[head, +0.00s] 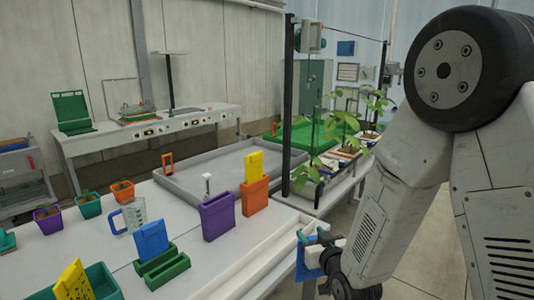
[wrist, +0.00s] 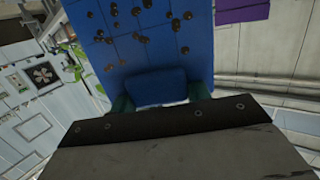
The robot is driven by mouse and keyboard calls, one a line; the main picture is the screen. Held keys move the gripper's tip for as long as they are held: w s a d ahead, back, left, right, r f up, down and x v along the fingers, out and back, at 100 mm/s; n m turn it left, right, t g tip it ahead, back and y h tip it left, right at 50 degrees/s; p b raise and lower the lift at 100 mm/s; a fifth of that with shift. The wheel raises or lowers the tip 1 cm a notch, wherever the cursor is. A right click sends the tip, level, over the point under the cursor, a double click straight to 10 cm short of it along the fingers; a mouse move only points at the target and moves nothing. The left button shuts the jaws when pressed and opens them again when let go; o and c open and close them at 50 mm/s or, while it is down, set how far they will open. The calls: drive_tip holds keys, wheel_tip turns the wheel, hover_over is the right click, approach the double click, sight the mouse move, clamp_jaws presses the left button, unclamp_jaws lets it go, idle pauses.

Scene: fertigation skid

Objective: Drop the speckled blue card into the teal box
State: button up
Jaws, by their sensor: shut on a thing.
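My gripper (head: 316,252) is shut on the speckled blue card (wrist: 150,42), a flat blue piece with dark round specks. In the head view the card (head: 307,266) shows partly, beside the front edge of the white bench, and my gripper and arm cover some of it. The teal box (head: 108,287) stands on the bench at the lower left, cut by the picture edge, with a speckled yellow card (head: 73,282) upright in it. My gripper is well to the right of this box.
A green slotted holder (head: 163,270) with a plain blue card (head: 151,240), a purple box (head: 217,217) and an orange box (head: 255,198) with a yellow card (head: 254,166) stand between. A measuring jug (head: 131,215) and small pots are farther left. A grey tray (head: 190,195) lies behind.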

drive_tip(key=w+d+f+m+h, duration=0.1)
drive_tip(key=d+f+h, duration=0.1)
drive_tip(key=d+f, duration=0.2)
drive_tip(key=w+d+f+m+h, duration=0.2)
drive_tip(key=d+f, duration=0.2)
drive_tip(key=d, duration=0.6)
drive_tip(key=shift+w+f+t, duration=0.2)
drive_tip(key=shift+f+t, duration=0.1)
